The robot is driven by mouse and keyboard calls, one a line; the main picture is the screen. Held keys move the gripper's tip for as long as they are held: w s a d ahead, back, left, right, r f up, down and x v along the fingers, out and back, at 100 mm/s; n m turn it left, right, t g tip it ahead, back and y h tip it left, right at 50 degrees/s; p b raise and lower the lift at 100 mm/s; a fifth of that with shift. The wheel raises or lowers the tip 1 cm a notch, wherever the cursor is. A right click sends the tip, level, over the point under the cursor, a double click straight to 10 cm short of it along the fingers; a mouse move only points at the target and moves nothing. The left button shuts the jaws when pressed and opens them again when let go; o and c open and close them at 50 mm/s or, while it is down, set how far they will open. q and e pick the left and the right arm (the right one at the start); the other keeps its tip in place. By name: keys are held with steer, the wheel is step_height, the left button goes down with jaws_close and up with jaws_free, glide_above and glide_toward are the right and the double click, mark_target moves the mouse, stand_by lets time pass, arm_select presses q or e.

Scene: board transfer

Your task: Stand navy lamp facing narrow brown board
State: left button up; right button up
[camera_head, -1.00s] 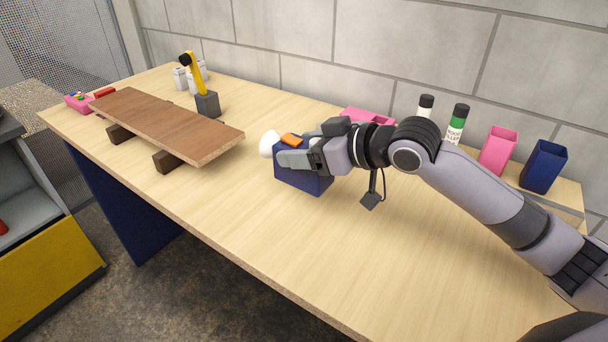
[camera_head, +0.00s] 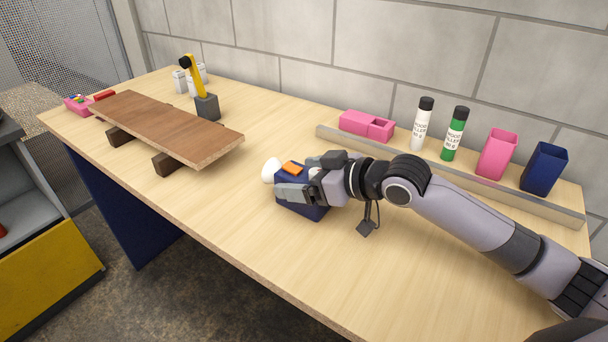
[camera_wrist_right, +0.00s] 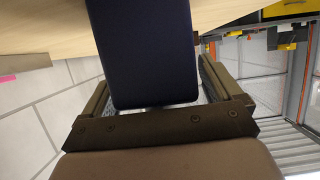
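The navy lamp (camera_head: 313,210) is a dark blue box with a white bulb end pointing left, towards the board, and an orange patch on top. My right gripper (camera_head: 292,190) is shut on it from the right; its fingers hide part of the box. In the right wrist view the navy body (camera_wrist_right: 145,50) fills the space between the fingers (camera_wrist_right: 155,95). I cannot tell whether its base touches the table. The narrow brown board (camera_head: 165,125) lies across two dark blocks on the left of the table, apart from the lamp. My left gripper is not in view.
A yellow-armed lamp on a grey block (camera_head: 207,107) stands behind the board. A pink box (camera_head: 362,125), two bottles (camera_head: 422,125), a pink cup (camera_head: 497,155) and a navy cup (camera_head: 543,168) stand behind a long strip (camera_head: 500,200). The table front (camera_head: 215,205) is clear.

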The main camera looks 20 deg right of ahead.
steer(key=shift+r, duration=0.2)
steer(key=v, duration=1.2)
stand_by(0.4)
